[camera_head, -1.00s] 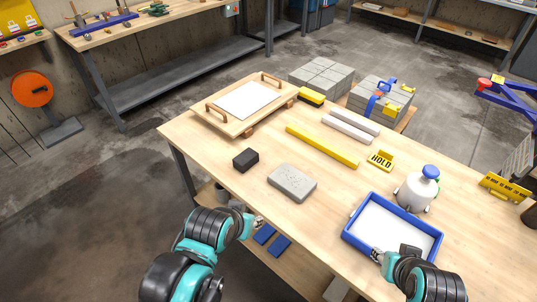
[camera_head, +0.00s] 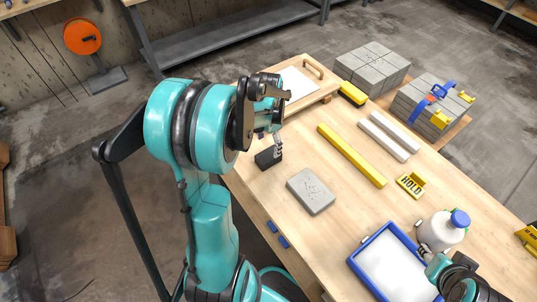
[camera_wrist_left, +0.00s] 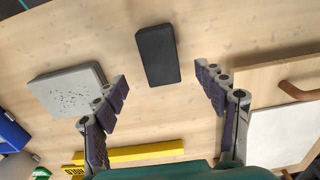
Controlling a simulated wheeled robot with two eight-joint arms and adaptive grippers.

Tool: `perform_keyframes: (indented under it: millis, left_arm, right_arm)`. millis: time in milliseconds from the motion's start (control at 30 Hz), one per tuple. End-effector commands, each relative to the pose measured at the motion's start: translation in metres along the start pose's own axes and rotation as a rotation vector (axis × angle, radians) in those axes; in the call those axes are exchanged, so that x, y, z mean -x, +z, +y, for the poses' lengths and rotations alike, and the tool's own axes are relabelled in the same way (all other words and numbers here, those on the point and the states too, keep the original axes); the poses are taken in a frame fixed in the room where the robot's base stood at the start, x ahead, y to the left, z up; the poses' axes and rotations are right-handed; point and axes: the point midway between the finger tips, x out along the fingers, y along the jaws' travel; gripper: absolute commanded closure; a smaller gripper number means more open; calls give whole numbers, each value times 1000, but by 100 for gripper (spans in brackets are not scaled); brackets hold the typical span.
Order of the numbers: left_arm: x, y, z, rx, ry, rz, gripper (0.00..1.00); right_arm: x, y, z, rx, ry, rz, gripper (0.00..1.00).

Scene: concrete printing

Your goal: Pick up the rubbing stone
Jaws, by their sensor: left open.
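The rubbing stone looks to be the small black block (camera_head: 268,157) lying on the table near its left edge. It also shows in the left wrist view (camera_wrist_left: 157,55), lying flat between and beyond my fingertips. My left gripper (camera_head: 277,133) is above the block, partly hidden by its own wrist in the head view. In the left wrist view my left gripper (camera_wrist_left: 161,80) is open and empty, one finger on each side of the block, with gaps. My right gripper (camera_head: 428,252) is by the blue tray's right edge; its jaws are too small to read.
A grey pitted slab (camera_head: 311,191) lies right of the block. A wooden board with handles (camera_head: 327,85) stands behind it. A yellow bar (camera_head: 352,156), pale bars (camera_head: 390,136), a HOLD sign (camera_head: 411,184), a white container (camera_head: 440,232) and a blue-rimmed tray (camera_head: 364,271) occupy the rest.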

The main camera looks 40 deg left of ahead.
Motion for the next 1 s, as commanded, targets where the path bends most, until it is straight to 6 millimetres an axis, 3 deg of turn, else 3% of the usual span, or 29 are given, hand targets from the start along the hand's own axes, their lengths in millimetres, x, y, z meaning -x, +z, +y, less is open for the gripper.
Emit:
perform_keyframes:
  millis: [367, 633, 900, 1000]
  left_arm:
    - [-39, 1, -4, -8, 9, -11, 28]
    - [-78, 0, -1, -7, 8, -10, 28]
    - [-82, 1, -1, -6, 8, -10, 28]
    - [-82, 1, -1, -6, 8, -10, 52]
  right_arm:
    - [-12, 8, 0, 0, 0, 0, 60]
    - [-30, 21, 0, 0, 0, 0, 60]
    - [-29, 21, 0, 0, 0, 0, 60]
    - [-29, 21, 0, 0, 0, 0, 60]
